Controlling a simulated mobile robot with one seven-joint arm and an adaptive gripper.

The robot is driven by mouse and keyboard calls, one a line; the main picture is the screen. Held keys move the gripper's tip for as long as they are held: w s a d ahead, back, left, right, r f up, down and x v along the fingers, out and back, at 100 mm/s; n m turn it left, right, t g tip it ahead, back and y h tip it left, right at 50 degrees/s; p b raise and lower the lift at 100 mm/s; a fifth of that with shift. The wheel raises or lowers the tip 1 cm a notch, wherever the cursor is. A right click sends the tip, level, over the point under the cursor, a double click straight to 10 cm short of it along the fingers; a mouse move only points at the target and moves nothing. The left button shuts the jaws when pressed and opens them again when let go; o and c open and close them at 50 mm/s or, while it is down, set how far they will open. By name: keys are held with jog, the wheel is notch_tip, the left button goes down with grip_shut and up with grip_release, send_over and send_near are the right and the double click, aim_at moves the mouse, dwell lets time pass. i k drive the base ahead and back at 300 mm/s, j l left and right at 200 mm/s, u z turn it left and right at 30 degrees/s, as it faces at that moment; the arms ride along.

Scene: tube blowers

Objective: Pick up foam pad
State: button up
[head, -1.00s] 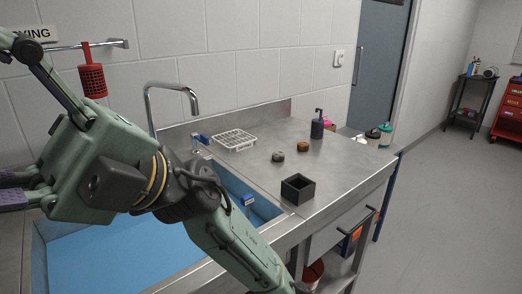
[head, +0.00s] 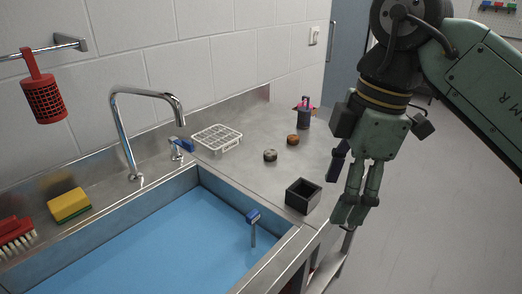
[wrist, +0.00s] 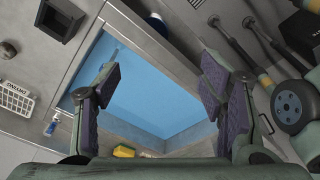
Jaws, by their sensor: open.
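A yellow block with a dark layer, the only thing that looks like a foam pad (head: 69,205), lies on the steel ledge at the left of the sink in the head view. In the wrist view the yellow block (wrist: 124,152) shows small near the bottom edge, partly cut off by my gripper's body. My gripper (head: 345,200) hangs at the right in the head view, beyond the sink's right end and far from the block. In the wrist view its two fingers (wrist: 160,75) are wide apart, with nothing between them but the view of the sink below.
The blue-lined sink (head: 165,245) lies between gripper and block. A tall faucet (head: 125,135) rises behind it. A red brush (head: 14,232) lies left of the block; a red basket (head: 44,100) hangs above. A black box (head: 303,196) and white rack (head: 217,138) stand on the counter.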

aim_at(270, 155)
jog(key=u, duration=0.9)
jog(key=l, duration=0.4)
jog(key=i+l+z, duration=0.1)
jog(key=l, duration=0.35)
jog(key=i+l, duration=0.15)
jog(key=l, duration=0.25)
jog(key=l+z, duration=0.1)
jog(key=l, duration=0.35)
jog(key=i+l, duration=0.15)
jog(key=l, duration=0.25)
jog(key=i+l+z, duration=0.1)
jog(key=l, duration=0.3)
